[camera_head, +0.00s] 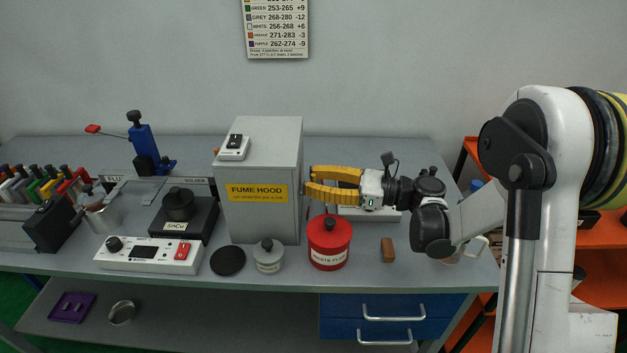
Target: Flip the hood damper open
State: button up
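The grey fume hood (265,215) stands on the bench with a yellow FUME HOOD label (257,193) on its front. A small white box (233,155) with a black rocker-like part (235,141) sits on its top at the front left. I cannot tell for sure whether this is the damper. A small orange-brown piece (216,151) shows beside the box's left side. My gripper (309,181), with yellow fingers, points left just beside the hood's right side. No object shows between the fingers.
A red pot (329,242), a grey lidded jar (268,256) and a brown block (388,250) stand in front of the hood and gripper. A white control box (150,255) and a black hotplate-like unit (183,217) stand left. Space above the hood is clear.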

jog(key=v, duration=1.2)
